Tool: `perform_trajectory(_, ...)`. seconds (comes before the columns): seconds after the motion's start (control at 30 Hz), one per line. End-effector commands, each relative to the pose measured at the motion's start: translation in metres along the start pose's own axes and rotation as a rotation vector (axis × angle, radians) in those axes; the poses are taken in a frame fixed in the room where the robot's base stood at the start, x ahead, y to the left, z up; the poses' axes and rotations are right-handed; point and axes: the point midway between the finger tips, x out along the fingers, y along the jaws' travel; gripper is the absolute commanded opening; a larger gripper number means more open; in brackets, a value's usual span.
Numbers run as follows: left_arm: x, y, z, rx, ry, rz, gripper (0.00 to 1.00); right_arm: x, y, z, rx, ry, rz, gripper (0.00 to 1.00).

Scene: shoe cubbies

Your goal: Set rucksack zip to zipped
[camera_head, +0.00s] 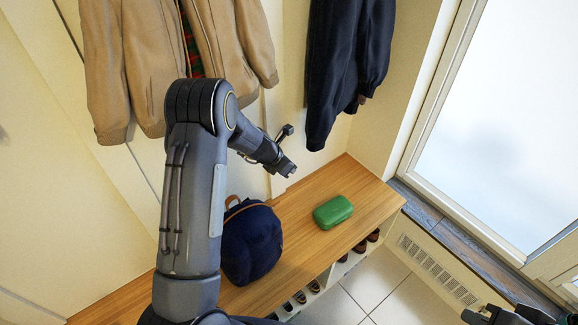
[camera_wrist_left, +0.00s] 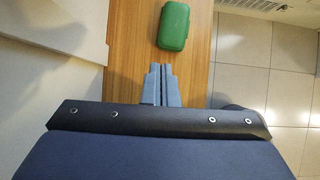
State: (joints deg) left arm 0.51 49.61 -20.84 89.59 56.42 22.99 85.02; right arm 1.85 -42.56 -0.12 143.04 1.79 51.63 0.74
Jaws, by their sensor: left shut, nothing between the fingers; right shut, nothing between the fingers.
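The dark blue rucksack (camera_head: 252,245) with a brown top handle (camera_head: 245,207) stands upright on the wooden bench, partly hidden behind my left arm in the head view. Its zip cannot be made out. My left gripper (camera_head: 289,170) is shut and empty, in the air above the bench, up and to the right of the rucksack in the picture and apart from it. Its closed fingers show in the left wrist view (camera_wrist_left: 160,68), pointing toward the green case. My right gripper (camera_head: 478,316) is at the bottom right edge, shut and empty, far from the rucksack.
A green case (camera_head: 333,211) lies on the bench (camera_head: 368,192) right of the rucksack; it also shows in the left wrist view (camera_wrist_left: 173,26). Shoes (camera_head: 300,297) sit in cubbies below. A tan jacket (camera_head: 160,60) and dark coat (camera_head: 340,70) hang above. Tiled floor is clear.

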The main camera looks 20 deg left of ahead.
Motion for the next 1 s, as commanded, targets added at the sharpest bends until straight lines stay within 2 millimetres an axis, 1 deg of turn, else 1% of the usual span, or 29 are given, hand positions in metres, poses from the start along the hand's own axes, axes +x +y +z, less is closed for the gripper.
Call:
perform_trajectory(0.07, -0.004, 0.0, 0.001, 0.061, 0.007, -0.001, 0.0, 0.002, 0.001, 0.001, 0.0, 0.0, 0.0, 0.0)
perform_trajectory(0.17, -0.013, 0.0, -0.009, 0.305, 0.037, -0.014, 0.0, 0.011, 0.005, 0.006, 0.0, 0.0, 0.0, 0.0)
perform_trajectory(0.2, -0.019, -0.001, -0.015, 0.449, 0.055, -0.026, 0.0, 0.015, 0.007, 0.008, 0.0, 0.0, 0.0, 0.0)
perform_trajectory(0.27, -0.03, -0.002, -0.027, 0.684, 0.088, -0.049, 0.0, 0.022, 0.01, 0.011, 0.0, 0.0, 0.0, 0.0)
perform_trajectory(0.3, -0.037, -0.002, -0.035, 0.838, 0.11, -0.067, 0.0, 0.026, 0.012, 0.013, 0.0, 0.0, 0.0, 0.0)
perform_trajectory(0.4, -0.054, -0.002, -0.055, 1.176, 0.16, -0.124, 0.0, 0.033, 0.015, 0.017, 0.0, 0.0, 0.0, 0.0)
perform_trajectory(0.5, -0.068, -0.002, -0.069, 1.414, 0.194, -0.177, 0.0, 0.038, 0.017, 0.019, 0.0, 0.0, 0.0, 0.0)
perform_trajectory(0.57, -0.072, -0.001, -0.075, 1.5, 0.208, -0.199, 0.0, 0.039, 0.018, 0.019, 0.0, 0.0, 0.0, 0.0)
perform_trajectory(0.63, -0.073, -0.001, -0.079, 1.55, 0.215, -0.214, 0.0, 0.039, 0.018, 0.019, 0.0, 0.0, 0.0, 0.0)
perform_trajectory(0.73, -0.066, -0.001, -0.082, 1.564, 0.217, -0.221, 0.0, 0.038, 0.017, 0.019, 0.0, 0.0, 0.0, 0.0)
perform_trajectory(0.87, -0.046, -0.001, -0.088, 1.56, 0.217, -0.223, 0.0, 0.037, 0.017, 0.019, 0.0, 0.0, 0.0, 0.0)
perform_trajectory(1.0, -0.016, -0.001, -0.096, 1.558, 0.217, -0.223, 0.0, 0.036, 0.016, 0.018, 0.0, 0.0, 0.0, 0.0)
